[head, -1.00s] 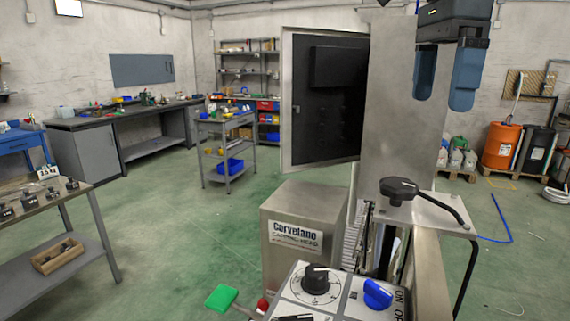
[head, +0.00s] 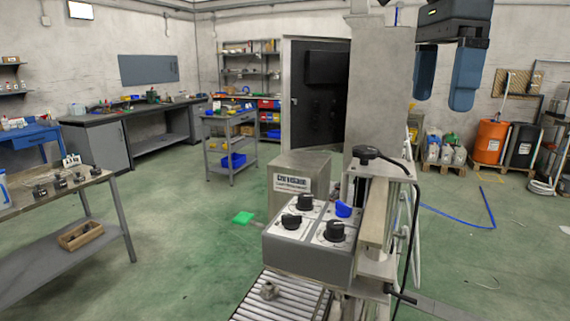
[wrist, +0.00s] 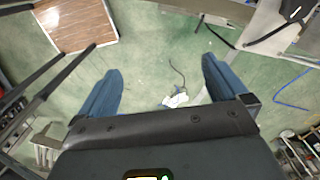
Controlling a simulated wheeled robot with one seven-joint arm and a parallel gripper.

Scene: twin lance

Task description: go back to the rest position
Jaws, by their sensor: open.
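My gripper (head: 443,78) hangs at the top right of the head view, its two blue fingers apart with nothing between them. In the wrist view my gripper (wrist: 162,88) also shows open and empty, with green floor far below it. The grey machine with a control box (head: 308,255) stands in the middle of the head view, left of and below my gripper. The box carries several black knobs and one blue knob (head: 343,209). My gripper touches nothing that I can see.
A roller conveyor (head: 285,298) lies at the machine's foot. A steel bench (head: 60,195) with small dark parts stands at the left. A grey trolley (head: 230,145) stands behind. An orange drum (head: 490,142) is at the right. Open green floor lies around the machine.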

